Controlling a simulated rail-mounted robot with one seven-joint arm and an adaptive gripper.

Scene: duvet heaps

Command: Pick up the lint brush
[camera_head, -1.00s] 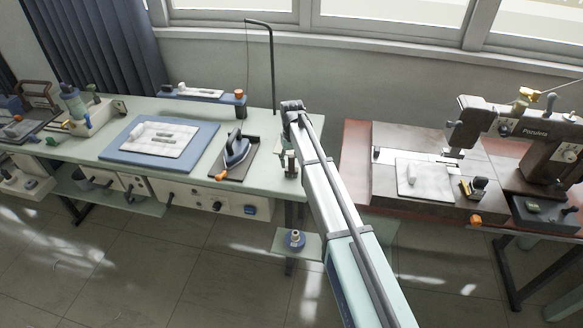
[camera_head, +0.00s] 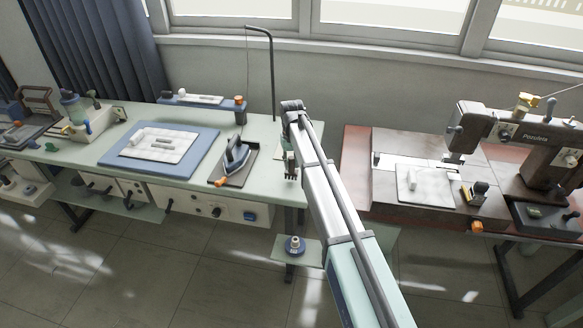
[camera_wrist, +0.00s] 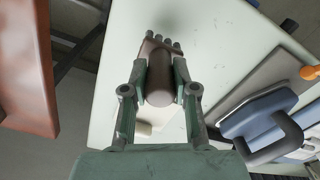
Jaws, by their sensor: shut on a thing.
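My gripper (camera_wrist: 161,82) is shut on a brown, rounded handle-like thing (camera_wrist: 160,68), which I take to be the lint brush. Its thick end faces the wrist camera, between the two green fingers. Several dark knobs show at its far end, over the pale table. I cannot tell from this angle whether it is clear of the table. In the head view my gripper (camera_head: 290,165) is at the right end of the pale green table (camera_head: 270,135). The held thing is too small there to make out clearly.
An iron (camera_head: 237,157) on a dark rest stands left of my gripper. A blue pad (camera_head: 117,158) with a white cloth lies farther left. A thin black post (camera_head: 271,75) rises behind. A sewing machine (camera_head: 535,140) stands on the right-hand table, across a gap.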

